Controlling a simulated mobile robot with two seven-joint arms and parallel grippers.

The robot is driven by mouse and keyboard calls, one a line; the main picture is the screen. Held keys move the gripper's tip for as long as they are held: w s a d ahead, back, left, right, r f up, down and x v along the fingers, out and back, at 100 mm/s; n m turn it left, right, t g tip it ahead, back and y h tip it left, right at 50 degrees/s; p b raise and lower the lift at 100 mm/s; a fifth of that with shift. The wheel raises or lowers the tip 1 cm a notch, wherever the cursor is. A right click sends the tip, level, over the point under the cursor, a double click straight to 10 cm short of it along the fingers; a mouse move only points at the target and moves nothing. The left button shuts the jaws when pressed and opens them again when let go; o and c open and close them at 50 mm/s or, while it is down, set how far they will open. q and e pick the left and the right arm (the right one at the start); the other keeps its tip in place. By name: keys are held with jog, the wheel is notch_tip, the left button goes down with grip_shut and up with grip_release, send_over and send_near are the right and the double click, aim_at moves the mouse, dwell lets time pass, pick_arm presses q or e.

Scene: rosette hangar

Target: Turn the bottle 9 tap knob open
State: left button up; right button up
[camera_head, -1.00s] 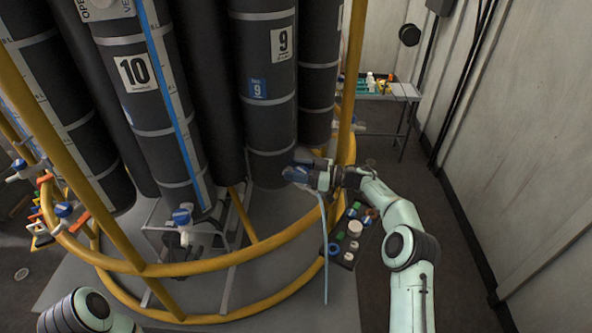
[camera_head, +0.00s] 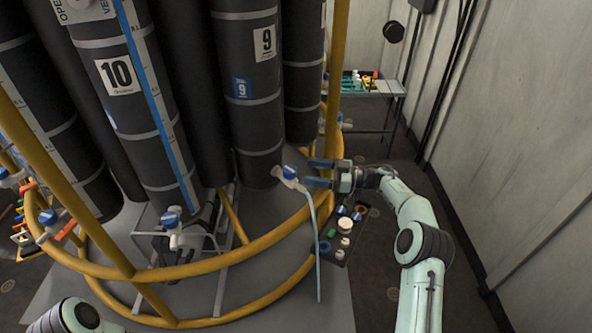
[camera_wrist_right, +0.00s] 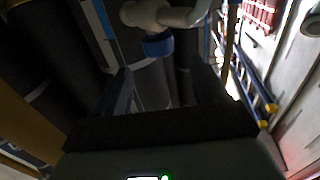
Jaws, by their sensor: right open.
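Bottle 9 (camera_head: 259,125) is a tall black cylinder with a white "9" label and a small blue tag. Its tap (camera_head: 291,182) is white with a blue knob (camera_head: 290,171), and a pale hose hangs from it. My right gripper (camera_head: 316,173) is open and empty just right of the tap, its two fingers pointing left towards it. In the right wrist view the blue knob (camera_wrist_right: 157,45) and white tap body (camera_wrist_right: 150,15) show beyond the space between the open fingers (camera_wrist_right: 165,82), without visible contact. My left gripper is out of view.
A yellow tubular rail (camera_head: 225,257) curves around the bottles. Bottle 10 (camera_head: 150,120) stands to the left with its own blue-knobbed tap (camera_head: 171,216). A dark tray (camera_head: 333,252) of small parts sits below my right gripper. A wall (camera_head: 530,150) bounds the right side.

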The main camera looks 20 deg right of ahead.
jog(key=v, duration=0.3)
jog(key=shift+s+d, duration=0.15)
jog(key=shift+d, duration=0.15)
dwell(0.3)
